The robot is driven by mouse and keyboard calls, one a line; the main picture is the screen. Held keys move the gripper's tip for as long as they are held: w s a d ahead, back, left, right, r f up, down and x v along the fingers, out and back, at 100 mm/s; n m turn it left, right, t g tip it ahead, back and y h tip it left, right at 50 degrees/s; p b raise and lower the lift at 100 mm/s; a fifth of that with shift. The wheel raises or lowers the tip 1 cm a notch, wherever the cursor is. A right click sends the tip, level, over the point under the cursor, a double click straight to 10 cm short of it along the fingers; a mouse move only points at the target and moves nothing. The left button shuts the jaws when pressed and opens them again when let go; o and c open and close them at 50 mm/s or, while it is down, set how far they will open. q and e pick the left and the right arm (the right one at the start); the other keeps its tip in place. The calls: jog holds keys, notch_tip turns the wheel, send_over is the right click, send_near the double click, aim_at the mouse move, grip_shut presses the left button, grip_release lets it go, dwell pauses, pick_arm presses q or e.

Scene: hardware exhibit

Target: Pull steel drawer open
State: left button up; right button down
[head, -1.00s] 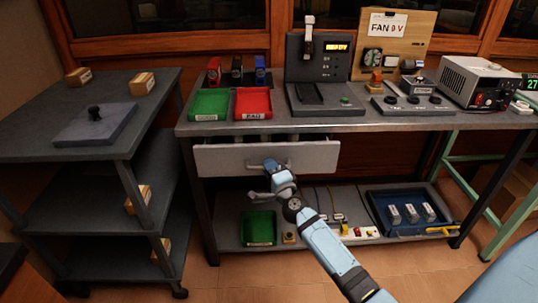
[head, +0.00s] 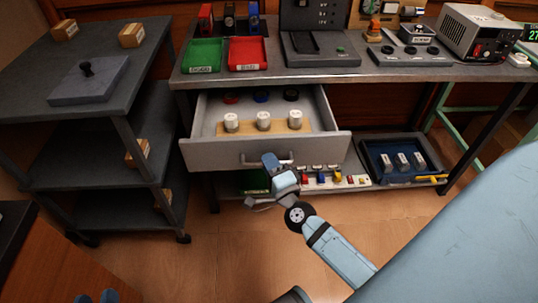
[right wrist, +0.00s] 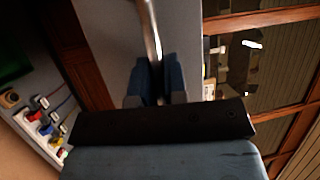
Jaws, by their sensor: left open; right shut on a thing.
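The steel drawer (head: 215,153) under the workbench is pulled well out. Inside it, several white cylinders (head: 263,121) stand in a row on a wooden strip, with dark, red and blue round things behind. My right gripper (head: 272,161) is shut on the drawer's bar handle (head: 247,163) at the drawer front. The right wrist view shows the metal handle (right wrist: 150,30) between the blue fingers (right wrist: 156,80). Two blue fingertips of my left gripper (head: 96,298) show apart at the bottom left edge, empty.
The workbench (head: 390,72) holds green and red trays (head: 247,54) and devices. A dark shelf cart (head: 85,120) stands close at the left. The lower shelf holds a blue tray (head: 372,165). The floor (head: 235,235) before the drawer is clear.

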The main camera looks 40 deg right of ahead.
pick_arm(q)
jog(key=shift+f, duration=0.15)
pick_arm(e)
jog(key=c, duration=1.2)
grip_release()
jog(key=shift+s, duration=0.1)
pick_arm(q)
jog(key=shift+s+a+f+g+y+p, duration=0.1)
jog(key=shift+a+f+g+y+p, duration=0.1)
jog(key=shift+f, duration=0.2)
jog(key=shift+s+a+f+g+y+p, duration=0.1)
jog(key=shift+f+g+p, duration=0.1)
jog(key=shift+f, duration=0.15)
pick_arm(e)
jog(key=v, duration=1.2)
pick_arm(q)
jog(key=shift+r, duration=0.15)
pick_arm(e)
jog(key=shift+r, duration=0.1)
